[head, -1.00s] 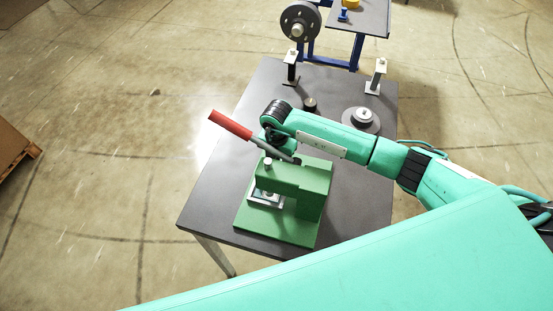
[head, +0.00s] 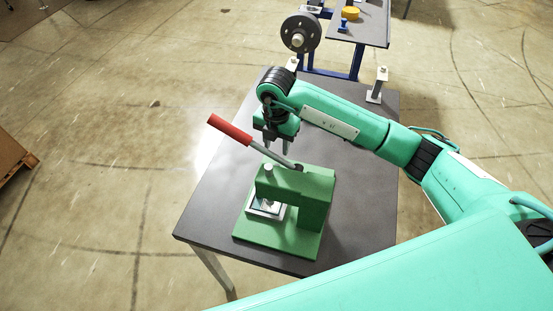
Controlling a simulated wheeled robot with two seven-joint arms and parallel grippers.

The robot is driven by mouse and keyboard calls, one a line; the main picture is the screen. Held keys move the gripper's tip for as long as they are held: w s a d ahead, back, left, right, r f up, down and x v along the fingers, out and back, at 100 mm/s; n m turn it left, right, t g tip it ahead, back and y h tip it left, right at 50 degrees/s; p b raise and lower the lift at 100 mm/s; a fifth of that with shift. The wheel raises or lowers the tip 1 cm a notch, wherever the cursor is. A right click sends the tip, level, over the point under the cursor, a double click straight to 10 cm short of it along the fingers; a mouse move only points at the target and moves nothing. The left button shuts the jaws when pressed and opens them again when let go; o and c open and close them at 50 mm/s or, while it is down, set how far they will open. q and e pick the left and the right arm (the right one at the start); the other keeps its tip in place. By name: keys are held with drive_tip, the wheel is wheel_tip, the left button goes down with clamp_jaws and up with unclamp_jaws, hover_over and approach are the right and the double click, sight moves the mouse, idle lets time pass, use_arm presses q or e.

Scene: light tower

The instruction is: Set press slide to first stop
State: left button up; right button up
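The green press (head: 312,212) stands on the dark table (head: 215,205). Its lever, with a red grip (head: 229,129) and a grey rod, slants up to the left from the top of the press. A small light block or slide (head: 268,206) shows in the opening at the press's front left. My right gripper (head: 273,140) points down just behind the lever rod and above the press. Its fingers are partly hidden by the rod, and whether it touches the lever cannot be told. My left gripper is not in view.
A dark wheel (head: 300,33) and a post (head: 377,85) stand at the table's far side. A blue-legged bench (head: 365,28) with a yellow round part (head: 350,13) is beyond. A wooden pallet (head: 15,160) lies at far left. The table's left part is clear.

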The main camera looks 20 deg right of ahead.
wheel_tip(320, 180, up, 3)
drive_tip(key=shift+f, duration=0.15)
idle(0.4)
